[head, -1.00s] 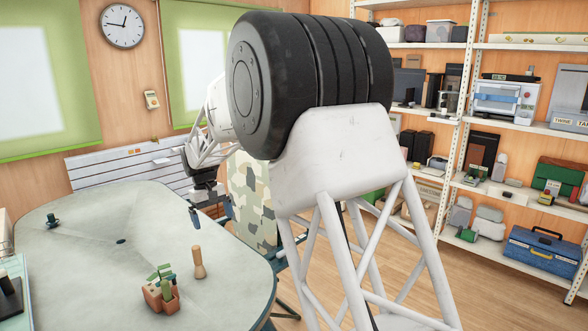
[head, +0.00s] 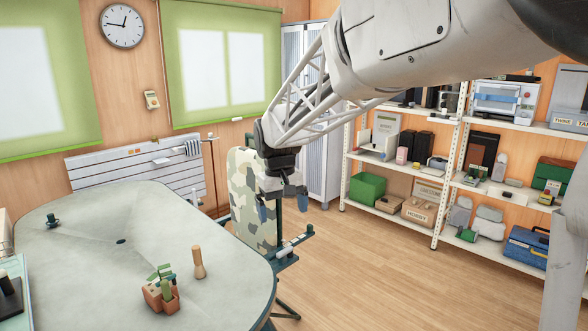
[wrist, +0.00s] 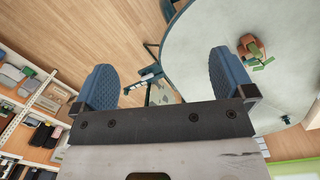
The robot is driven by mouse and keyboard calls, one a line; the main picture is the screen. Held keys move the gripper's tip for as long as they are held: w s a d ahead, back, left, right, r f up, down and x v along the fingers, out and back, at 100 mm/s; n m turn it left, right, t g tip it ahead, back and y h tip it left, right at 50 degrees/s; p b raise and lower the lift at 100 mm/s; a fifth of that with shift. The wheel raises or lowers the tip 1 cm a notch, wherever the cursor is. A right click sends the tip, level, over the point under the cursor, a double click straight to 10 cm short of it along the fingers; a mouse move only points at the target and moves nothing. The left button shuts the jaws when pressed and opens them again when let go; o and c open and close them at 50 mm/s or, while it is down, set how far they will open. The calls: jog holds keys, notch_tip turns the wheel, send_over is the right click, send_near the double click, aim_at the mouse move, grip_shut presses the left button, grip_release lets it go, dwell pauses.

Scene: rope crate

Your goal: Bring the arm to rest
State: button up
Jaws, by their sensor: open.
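My gripper (head: 282,204) hangs at the end of my arm, pointing down, in front of the camouflage-patterned chair back and to the right of the table (head: 100,225). In the wrist view my gripper (wrist: 165,82) shows two blue pads spread wide with nothing between them. The floor, the table's edge and a chair's parts lie beyond the pads. My gripper is clear of the table and of the things on it.
A small terracotta crate (head: 152,302) with green things in it and a wooden peg-like piece (head: 199,262) stand on the table. A small dark cup (head: 52,220) is at the far left. The camouflage chair (head: 240,190) is close behind my gripper. Shelves (head: 395,210) stand at the right.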

jog(key=s+d+f+m+t, duration=0.1)
jog(key=s+d, duration=0.6)
jog(key=s, duration=0.4)
jog(key=s+d+f+m+t, duration=0.1)
jog(key=s+d+f+m, duration=0.1)
jog(key=s+d, duration=0.5)
jog(key=s+d+f+m+t, duration=0.1)
jog(key=s+d, duration=0.6)
jog(key=s, duration=0.9)
jog(key=shift+s+d+f+m, duration=0.15)
jog(key=shift+s+f+m, duration=0.15)
jog(key=shift+f+m, duration=0.25)
